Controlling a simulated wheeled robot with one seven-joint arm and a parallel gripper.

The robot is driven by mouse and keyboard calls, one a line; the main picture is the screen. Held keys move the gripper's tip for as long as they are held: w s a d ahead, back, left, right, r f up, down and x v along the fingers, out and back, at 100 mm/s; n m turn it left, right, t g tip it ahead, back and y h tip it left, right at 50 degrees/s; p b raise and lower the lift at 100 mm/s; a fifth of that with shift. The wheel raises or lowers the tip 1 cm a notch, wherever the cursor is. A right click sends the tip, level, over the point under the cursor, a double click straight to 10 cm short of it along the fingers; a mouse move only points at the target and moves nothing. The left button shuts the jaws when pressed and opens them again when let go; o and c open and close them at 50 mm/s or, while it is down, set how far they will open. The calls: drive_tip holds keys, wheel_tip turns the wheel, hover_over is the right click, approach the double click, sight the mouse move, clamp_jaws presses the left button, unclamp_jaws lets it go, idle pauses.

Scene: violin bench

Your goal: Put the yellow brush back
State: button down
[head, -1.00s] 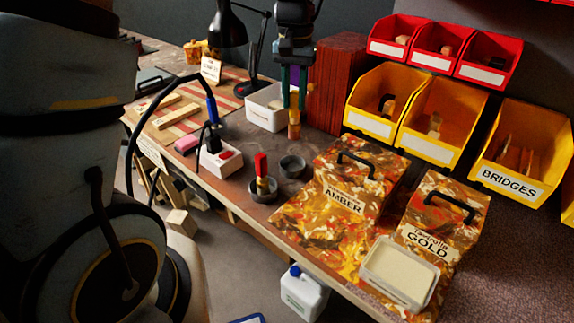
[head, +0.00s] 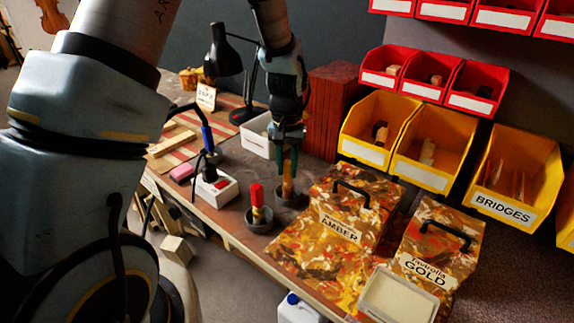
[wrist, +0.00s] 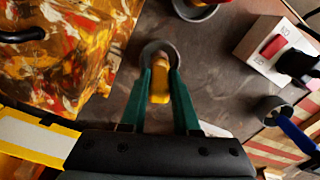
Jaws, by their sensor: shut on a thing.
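My gripper (head: 288,160) is shut on the yellow brush (head: 287,187), which is upright with its lower end at the small dark cup (head: 280,200). The brush appears to stand inside that cup's rim; whether it touches the bottom is hidden. In the wrist view, the yellow brush (wrist: 160,84) is between my green fingers (wrist: 160,100), with the cup's rim (wrist: 148,50) around its far end. A second dark cup (head: 259,224) beside it holds a red-topped brush (head: 257,200).
A camouflage-patterned AMBER case (head: 335,205) stands close on the right, with a GOLD case (head: 440,245) beyond it. A white switch box (head: 216,190) is to the left. A white bin (head: 255,138), a red-brown block (head: 332,110) and a black lamp (head: 222,50) stand behind.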

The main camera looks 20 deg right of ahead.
drive_tip(key=shift+f, duration=0.2)
drive_tip(key=c, duration=0.6)
unclamp_jaws()
drive_tip(key=shift+c, duration=0.2)
wheel_tip(320, 180, up, 12)
drive_tip(key=r+b, duration=0.1)
drive_tip(key=b, duration=0.1)
drive_tip(key=s+a+f+n, duration=0.1)
drive_tip(key=a+n, duration=0.1)
drive_tip(key=a, duration=0.8)
drive_tip(key=s+a+f+n+t, duration=0.1)
drive_tip(key=a+n, duration=0.1)
drive_tip(key=a, duration=0.7)
drive_tip(key=s+a+f+n, duration=0.1)
drive_tip(key=a+n, duration=0.1)
drive_tip(key=a, duration=0.8)
drive_tip(key=shift+s+a+f+t, duration=0.2)
drive_tip(key=shift+a+f+t, duration=0.1)
drive_tip(key=shift+a, duration=0.05)
